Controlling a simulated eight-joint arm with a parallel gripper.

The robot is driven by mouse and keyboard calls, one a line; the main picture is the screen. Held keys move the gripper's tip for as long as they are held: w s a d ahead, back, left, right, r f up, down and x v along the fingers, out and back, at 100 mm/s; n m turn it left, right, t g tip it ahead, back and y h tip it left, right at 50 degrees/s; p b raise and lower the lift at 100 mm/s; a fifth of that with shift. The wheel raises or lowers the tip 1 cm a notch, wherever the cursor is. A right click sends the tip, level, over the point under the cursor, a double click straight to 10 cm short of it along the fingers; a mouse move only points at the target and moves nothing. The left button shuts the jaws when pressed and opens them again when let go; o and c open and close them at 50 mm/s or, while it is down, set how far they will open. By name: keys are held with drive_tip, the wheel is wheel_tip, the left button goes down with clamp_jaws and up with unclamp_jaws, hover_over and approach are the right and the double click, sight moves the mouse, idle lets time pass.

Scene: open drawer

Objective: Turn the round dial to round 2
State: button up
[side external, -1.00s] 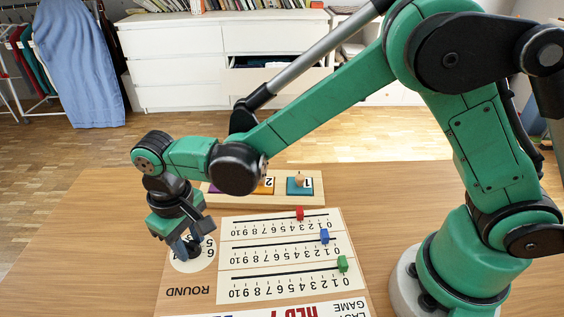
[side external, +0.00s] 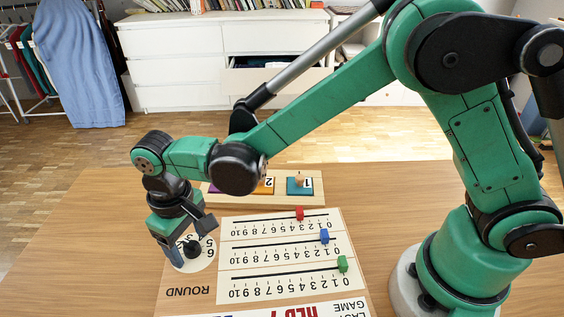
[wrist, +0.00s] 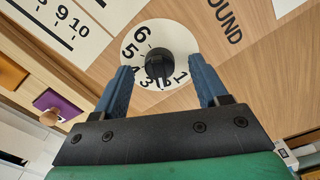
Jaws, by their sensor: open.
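The round dial is a white numbered disc (side external: 196,262) with a black knob (side external: 192,248) at its centre, on the left part of the scoreboard. In the wrist view the black knob (wrist: 158,66) stands between and beyond my two blue fingers, with the numbers around it.
The scoreboard (side external: 202,291) has three slider rows with a red slider (side external: 300,213), a blue slider (side external: 324,236) and a green slider (side external: 342,264). A wooden tray (side external: 315,201) with coloured numbered tiles lies behind it. The table's left side is clear.

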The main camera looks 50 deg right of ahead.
sight(190, 241)
drive_tip(key=shift+r, duration=0.1)
drive_tip(key=shift+r, duration=2.7)
drive_tip(key=shift+d+r, duration=0.1)
drive_tip(key=shift+d, duration=0.05)
drive_tip(key=s+d+r+m+t, duration=0.2)
drive_tip(key=s+d+t, duration=0.1)
drive_tip(key=d, duration=0.7)
drive_tip(key=s+d+r+m+t, duration=0.1)
drive_tip(key=s+d+r+t, duration=0.2)
drive_tip(key=d, duration=0.7)
drive_tip(key=shift+s+m+t, duration=0.25)
drive_tip(key=shift+m+t, duration=0.15)
drive_tip(key=shift+t, duration=0.1)
